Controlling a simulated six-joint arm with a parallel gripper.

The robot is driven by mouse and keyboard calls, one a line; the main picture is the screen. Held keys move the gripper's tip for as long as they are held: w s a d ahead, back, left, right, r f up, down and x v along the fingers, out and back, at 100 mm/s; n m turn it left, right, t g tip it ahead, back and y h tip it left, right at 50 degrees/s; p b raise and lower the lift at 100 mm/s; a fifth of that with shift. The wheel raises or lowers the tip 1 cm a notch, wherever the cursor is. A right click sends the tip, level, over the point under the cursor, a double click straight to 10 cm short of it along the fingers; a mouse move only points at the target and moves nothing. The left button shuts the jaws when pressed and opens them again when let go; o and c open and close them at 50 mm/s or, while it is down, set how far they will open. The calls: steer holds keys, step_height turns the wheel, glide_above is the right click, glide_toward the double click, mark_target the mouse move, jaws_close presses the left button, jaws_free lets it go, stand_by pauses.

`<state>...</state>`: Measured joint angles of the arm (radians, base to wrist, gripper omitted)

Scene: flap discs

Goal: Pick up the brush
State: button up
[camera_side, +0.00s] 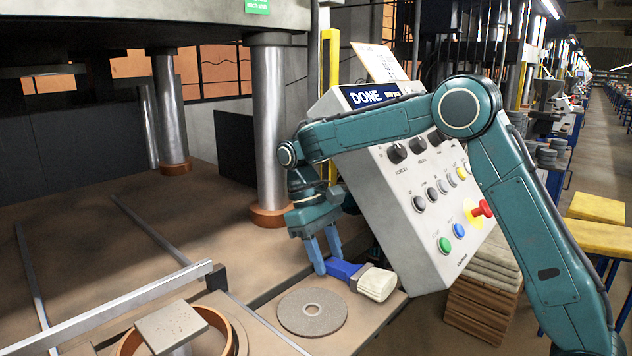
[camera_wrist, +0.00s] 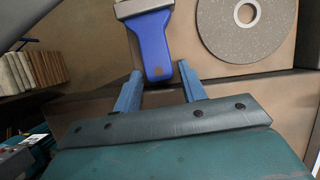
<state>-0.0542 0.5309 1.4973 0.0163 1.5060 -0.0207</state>
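The brush has a blue handle (camera_side: 343,270) and a pale bristle head (camera_side: 376,283); it lies on the table by the control box. In the wrist view its blue handle (camera_wrist: 152,45) points toward my gripper, with the metal ferrule at the top edge. My gripper (camera_side: 327,262) is at the handle end of the brush. In the wrist view my gripper (camera_wrist: 158,75) is open, with one blue finger on each side of the handle's tip. Both fingers look apart from the handle. I cannot tell the exact height gap.
A grey flap disc (camera_side: 312,312) lies just in front of the brush. A control box (camera_side: 420,190) with buttons stands close behind to the right. A metal rail (camera_side: 110,308) and a round fixture (camera_side: 228,335) are at the left front. A thick column (camera_side: 268,130) stands behind.

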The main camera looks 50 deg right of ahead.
steer(key=c, duration=0.7)
steer(key=shift+r, duration=0.2)
steer(key=shift+r, duration=1.6)
steer(key=s+a, duration=0.3)
steer(key=s, duration=0.2)
steer(key=s+a, duration=0.3)
steer(key=s, duration=0.2)
steer(key=s+a, duration=0.4)
steer(key=s, duration=0.1)
steer(key=shift+a, duration=0.1)
steer(key=shift+w, duration=0.2)
steer(key=w+a+r+n+t+y, duration=0.35)
steer(key=w+a+r+t, duration=0.45)
steer(key=w+a+r, duration=0.5)
steer(key=w+a+r+n+t+y, duration=0.1)
steer(key=a+r+y, duration=0.1)
steer(key=r, duration=0.3)
steer(key=w+a+r+n+t+y, duration=0.1)
steer(key=a+r+y, duration=0.1)
steer(key=r, duration=0.4)
steer(key=w+a+r+n+t+y, duration=0.1)
steer(key=w+a+r+y, duration=0.1)
steer(key=r, duration=0.4)
steer(key=shift+a+r+n, duration=0.15)
steer(key=shift+a+n, duration=0.1)
steer(key=shift+a, duration=0.3)
